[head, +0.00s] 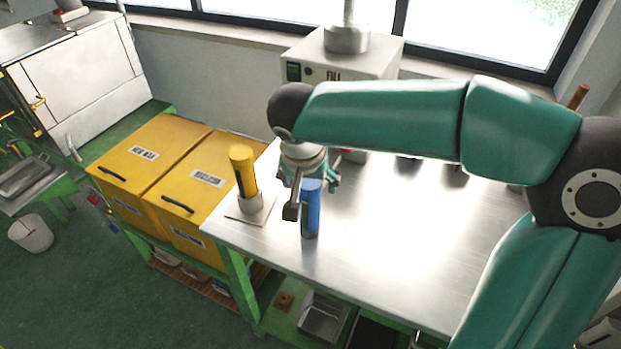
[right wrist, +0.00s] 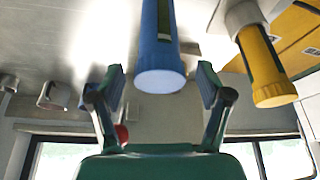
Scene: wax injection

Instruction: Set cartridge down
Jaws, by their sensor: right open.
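A blue cartridge (head: 310,208) stands upright on the metal table (head: 390,235) near its front left part. My right gripper (head: 311,196) is at the cartridge, with its arm reaching in from the right. In the right wrist view, the open fingers (right wrist: 157,88) are on either side of the blue cartridge (right wrist: 160,45), with a visible gap to each side. A yellow cartridge (head: 242,165) stands in a grey holder (head: 250,205) on the table's left corner. It also shows in the right wrist view (right wrist: 264,70). My left gripper is not in view.
Two yellow bins (head: 130,150) stand left of the table on a green frame. A FILL machine (head: 345,65) stands at the back by the window. The middle of the table looks clear; my right arm hides part of its back.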

